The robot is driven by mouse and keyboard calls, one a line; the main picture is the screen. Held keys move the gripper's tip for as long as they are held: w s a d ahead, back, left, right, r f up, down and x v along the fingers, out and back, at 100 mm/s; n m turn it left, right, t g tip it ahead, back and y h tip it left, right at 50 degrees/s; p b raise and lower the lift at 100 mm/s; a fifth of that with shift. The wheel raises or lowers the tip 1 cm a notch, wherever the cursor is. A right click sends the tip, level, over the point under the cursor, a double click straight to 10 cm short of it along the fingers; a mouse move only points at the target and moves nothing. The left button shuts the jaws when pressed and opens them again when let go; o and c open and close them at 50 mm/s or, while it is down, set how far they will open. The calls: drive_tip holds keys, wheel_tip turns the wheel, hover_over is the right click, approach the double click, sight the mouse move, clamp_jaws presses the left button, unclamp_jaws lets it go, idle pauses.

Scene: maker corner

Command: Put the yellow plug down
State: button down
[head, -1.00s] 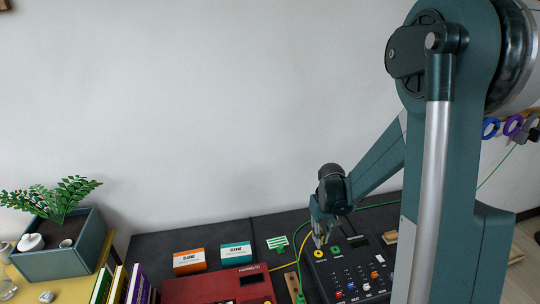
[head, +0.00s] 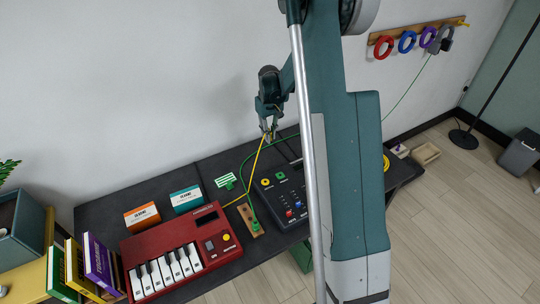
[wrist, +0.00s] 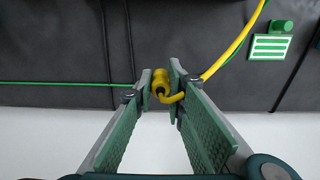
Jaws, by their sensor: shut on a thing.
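The yellow plug (wrist: 160,82) is between my gripper's fingertips in the wrist view, its yellow cable (wrist: 234,48) bending away to the upper right. My gripper (wrist: 160,88) is shut on it. In the head view my gripper (head: 268,133) hangs over the back part of the dark table (head: 110,211), apart from the black panel box. The plug is too small to make out clearly there. The yellow cable (head: 256,160) runs from the gripper down toward the red keyboard box (head: 160,240).
The black panel box (head: 300,205) has a yellow socket (head: 266,182) and a green socket (head: 280,176). A green plug (head: 254,224) stands on a wooden block. A green-white card (head: 226,180), orange box (head: 142,216) and teal box (head: 186,199) lie nearby. A green cable (wrist: 60,84) crosses the table.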

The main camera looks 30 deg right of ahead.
drive_tip(key=shift+w+d, duration=0.5)
drive_tip(key=shift+w, duration=0.05)
hover_over(270, 154)
drive_tip(key=shift+s+f+b, duration=0.15)
drive_tip(key=shift+f+b, duration=0.15)
drive_tip(key=shift+f, duration=2.85)
drive_tip(key=shift+f, duration=0.1)
drive_tip(key=shift+f, duration=1.8)
drive_tip(key=shift+f+b, duration=0.6)
drive_tip(key=shift+b, duration=0.15)
